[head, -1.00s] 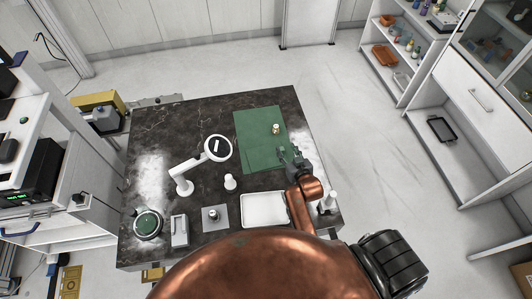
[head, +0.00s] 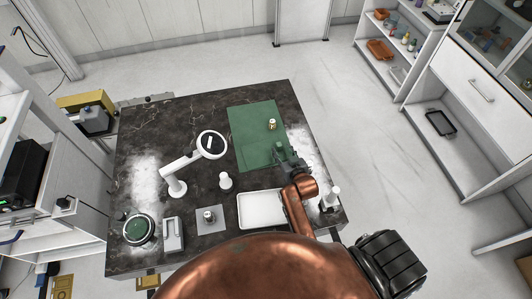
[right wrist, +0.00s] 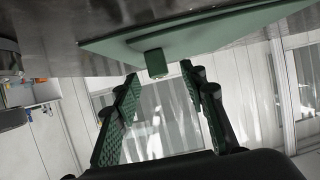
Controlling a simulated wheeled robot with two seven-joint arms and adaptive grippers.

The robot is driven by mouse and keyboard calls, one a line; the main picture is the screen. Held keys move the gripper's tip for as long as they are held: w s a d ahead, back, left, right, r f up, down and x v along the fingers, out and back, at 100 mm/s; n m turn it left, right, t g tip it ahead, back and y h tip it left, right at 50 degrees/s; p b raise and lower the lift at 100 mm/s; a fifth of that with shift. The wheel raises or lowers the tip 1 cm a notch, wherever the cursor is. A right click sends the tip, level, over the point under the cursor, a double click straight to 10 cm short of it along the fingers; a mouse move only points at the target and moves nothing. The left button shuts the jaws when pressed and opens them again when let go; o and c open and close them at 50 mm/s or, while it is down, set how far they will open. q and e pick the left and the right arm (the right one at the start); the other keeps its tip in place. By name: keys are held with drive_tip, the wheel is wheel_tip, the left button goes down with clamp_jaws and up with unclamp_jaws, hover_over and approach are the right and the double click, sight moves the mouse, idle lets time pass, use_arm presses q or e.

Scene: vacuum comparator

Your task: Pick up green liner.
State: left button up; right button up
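A flat green sheet (head: 250,135) lies on the dark table, and I take it as the likely green liner. A small brass-and-white piece (head: 272,124) stands on it. In the right wrist view the sheet (right wrist: 215,30) shows at the top, with a short green block (right wrist: 156,62) against it. I cannot tell whether the block is the liner or the brass-and-white piece. My right gripper (head: 283,150) is over the sheet's near right part. In the right wrist view its fingers (right wrist: 159,75) are apart and empty, with the block just beyond the tips. My left gripper is out of view.
A white tray (head: 241,211) lies close to my right arm. A white magnifier lamp (head: 172,182), a white bottle (head: 225,181), a grey square plate (head: 210,228) and a round green-topped dish (head: 153,238) stand left. The table's far left is clear.

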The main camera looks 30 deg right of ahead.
sight(280, 146)
drive_tip(key=x, duration=0.5)
drive_tip(key=shift+w+d+r, duration=0.1)
drive_tip(key=shift+w+r, duration=0.05)
drive_tip(key=shift+w, duration=0.05)
drive_tip(key=shift+c, duration=0.2)
clamp_jaws()
